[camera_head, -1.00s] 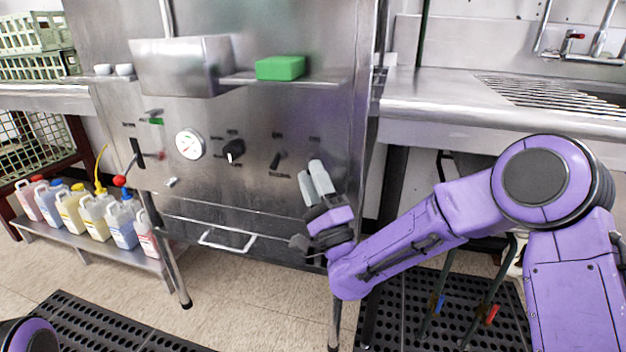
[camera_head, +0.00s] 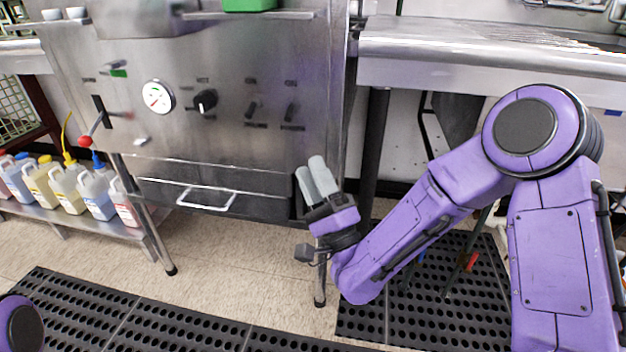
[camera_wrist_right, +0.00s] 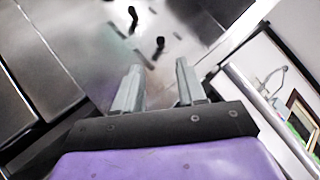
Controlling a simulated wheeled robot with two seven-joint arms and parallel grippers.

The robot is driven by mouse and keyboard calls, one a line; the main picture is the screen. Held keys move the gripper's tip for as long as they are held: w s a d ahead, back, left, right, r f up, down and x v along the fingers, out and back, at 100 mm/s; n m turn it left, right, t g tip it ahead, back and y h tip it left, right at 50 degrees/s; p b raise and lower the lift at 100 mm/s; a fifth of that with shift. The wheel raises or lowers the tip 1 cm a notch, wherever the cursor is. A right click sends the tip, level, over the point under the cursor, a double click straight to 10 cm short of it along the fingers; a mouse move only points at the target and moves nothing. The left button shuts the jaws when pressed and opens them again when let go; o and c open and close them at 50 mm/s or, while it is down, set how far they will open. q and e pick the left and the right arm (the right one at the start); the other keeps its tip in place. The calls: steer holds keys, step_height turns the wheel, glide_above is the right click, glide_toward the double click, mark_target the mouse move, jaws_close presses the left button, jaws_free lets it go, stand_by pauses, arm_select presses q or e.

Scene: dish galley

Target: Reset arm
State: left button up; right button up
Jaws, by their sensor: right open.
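My right arm is purple and comes in from the right in the head view. Its gripper (camera_head: 316,178) hangs in front of the lower right part of the steel machine (camera_head: 225,135), with its grey fingers pointing up. In the right wrist view the two fingers (camera_wrist_right: 158,88) stand apart with nothing between them, so the gripper is open and empty. Of my left arm only a small purple part shows at the lower left corner; its gripper is out of frame.
The machine carries a gauge (camera_head: 158,96), a black knob (camera_head: 205,100), a red-tipped lever (camera_head: 88,139) and a drawer handle (camera_head: 206,198). Several jugs (camera_head: 69,189) stand on a low shelf at left. A steel counter (camera_head: 480,67) is at right. Black mats (camera_head: 150,315) cover the floor.

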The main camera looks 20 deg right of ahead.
steer(key=shift+a, duration=0.1)
step_height(320, 180, down, 25)
steer(key=s+d+n+g+h, duration=0.3)
steer(key=n+g, duration=0.6)
steer(key=g, duration=0.2)
steer(key=s+d+f+n+g+h, duration=0.1)
steer(key=s+d+f+g, duration=0.25)
steer(key=s+f, duration=0.35)
steer(key=s+d+f+g+h, duration=0.2)
steer(key=s+f+g, duration=0.3)
steer(key=s, duration=0.4)
steer(key=s+d+f+n+g+h, duration=0.1)
steer(key=s+d+f+g, duration=0.2)
steer(key=s+f, duration=0.5)
step_height(320, 180, up, 35)
steer(key=s+p, duration=0.2)
steer(key=p, duration=3.3)
steer(key=shift+a+f, duration=0.15)
